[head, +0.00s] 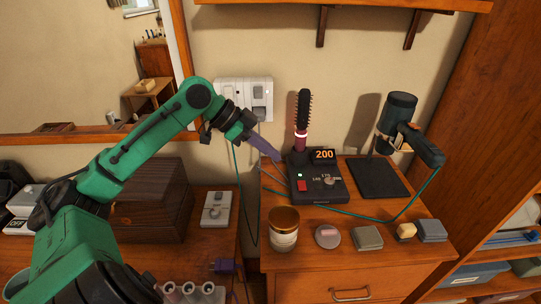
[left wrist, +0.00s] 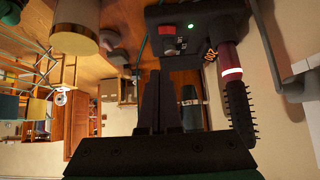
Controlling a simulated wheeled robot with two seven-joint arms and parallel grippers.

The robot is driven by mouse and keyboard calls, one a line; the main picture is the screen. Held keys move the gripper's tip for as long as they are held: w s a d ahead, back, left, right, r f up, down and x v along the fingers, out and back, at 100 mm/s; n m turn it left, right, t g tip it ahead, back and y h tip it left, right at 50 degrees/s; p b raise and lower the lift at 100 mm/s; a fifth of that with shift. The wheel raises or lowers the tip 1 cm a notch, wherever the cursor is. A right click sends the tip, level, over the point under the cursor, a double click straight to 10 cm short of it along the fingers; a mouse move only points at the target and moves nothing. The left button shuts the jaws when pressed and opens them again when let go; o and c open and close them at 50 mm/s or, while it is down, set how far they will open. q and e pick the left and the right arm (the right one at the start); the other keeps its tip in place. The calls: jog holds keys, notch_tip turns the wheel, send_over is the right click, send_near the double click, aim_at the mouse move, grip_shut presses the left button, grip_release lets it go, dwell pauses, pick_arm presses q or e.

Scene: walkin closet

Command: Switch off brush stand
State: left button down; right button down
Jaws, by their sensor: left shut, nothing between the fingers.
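The brush stand (head: 318,190) is a dark box on the wooden dresser, with a lit orange "200" display (head: 324,155), a dial (head: 329,181) and a red switch (head: 301,185). A small green light on it is lit. The round hair brush (head: 303,112) stands upright in it, with a glowing ring at its base. My left gripper (head: 277,156) is shut and empty, its tips just left of the stand's back part; contact cannot be told. In the left wrist view the red switch (left wrist: 167,30) and green light (left wrist: 191,25) lie beyond the fingertips (left wrist: 166,75). My right gripper is not in view.
A brown-lidded jar (head: 284,232) stands in front of the stand. A hair dryer (head: 398,120) on its holder is to the right, with a teal cord across the dresser. Several small items line the front right. A wall socket panel (head: 257,97) is behind.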

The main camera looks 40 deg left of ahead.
pick_arm(q)
jog(key=shift+s+a, duration=0.1)
jog(key=a+f+m+t+h+b, duration=0.1)
jog(key=a+f+t+h+b, duration=0.2)
jog(key=b, duration=1.2)
notch_tip(320, 180, down, 2)
jog(key=shift+f+t+h, duration=0.1)
jog(key=shift+t+h, duration=0.4)
jog(key=shift+h, duration=0.4)
